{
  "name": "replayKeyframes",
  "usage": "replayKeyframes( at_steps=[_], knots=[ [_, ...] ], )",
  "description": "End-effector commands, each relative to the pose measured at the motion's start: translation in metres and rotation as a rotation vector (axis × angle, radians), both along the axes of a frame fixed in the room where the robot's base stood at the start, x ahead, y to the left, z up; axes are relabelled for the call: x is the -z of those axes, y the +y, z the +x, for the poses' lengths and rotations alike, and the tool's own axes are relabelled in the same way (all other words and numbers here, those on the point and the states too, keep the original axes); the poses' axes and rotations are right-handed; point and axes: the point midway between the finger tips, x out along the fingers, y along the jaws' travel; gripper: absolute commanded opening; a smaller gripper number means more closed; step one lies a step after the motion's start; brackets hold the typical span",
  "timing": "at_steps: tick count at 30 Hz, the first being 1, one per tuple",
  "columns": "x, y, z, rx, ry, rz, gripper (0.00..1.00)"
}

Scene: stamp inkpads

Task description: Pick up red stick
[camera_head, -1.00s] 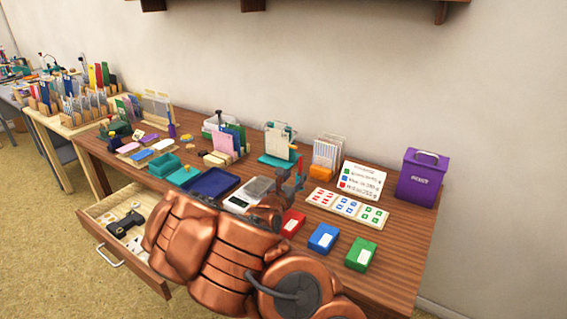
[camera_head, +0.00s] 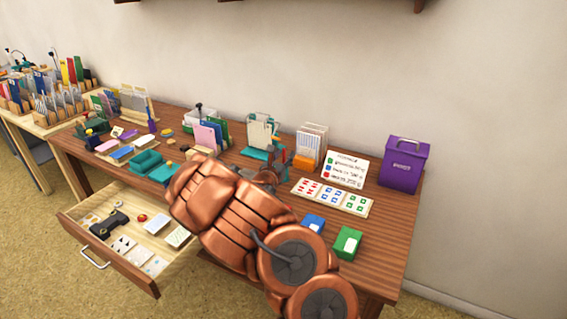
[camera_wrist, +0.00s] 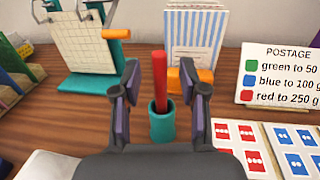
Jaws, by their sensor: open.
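The red stick (camera_wrist: 159,80) stands upright in a small teal cup (camera_wrist: 162,125) in the wrist view. My gripper (camera_wrist: 164,82) is open, with one finger on each side of the stick and cup. The fingers look apart from the stick, and nothing is held. In the head view my gripper (camera_head: 277,165) is small and partly hidden by my copper arm, near the middle of the table. The red stick cannot be made out clearly there.
Behind the cup stand an orange-based card holder (camera_wrist: 204,80) and a teal stand (camera_wrist: 92,86). A postage sign (camera_wrist: 285,78) and stamp sheets (camera_wrist: 244,135) are to the right. Blue (camera_head: 313,223) and green (camera_head: 347,243) inkpads lie at the front. A drawer (camera_head: 70,222) is open.

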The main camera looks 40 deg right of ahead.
Motion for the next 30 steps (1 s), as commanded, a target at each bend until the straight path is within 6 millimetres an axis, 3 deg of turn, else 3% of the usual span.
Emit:
replayKeyframes(
  at_steps=[11,23,30],
  knots=[
    [-0.0002,-0.0069,0.0034,0.000,0.000,0.000,0.43],
    [-0.0002,-0.0068,0.0033,0.000,0.000,0.000,0.02],
    [-0.0002,-0.0069,0.0031,0.000,0.000,0.000,0.00]
  ],
)
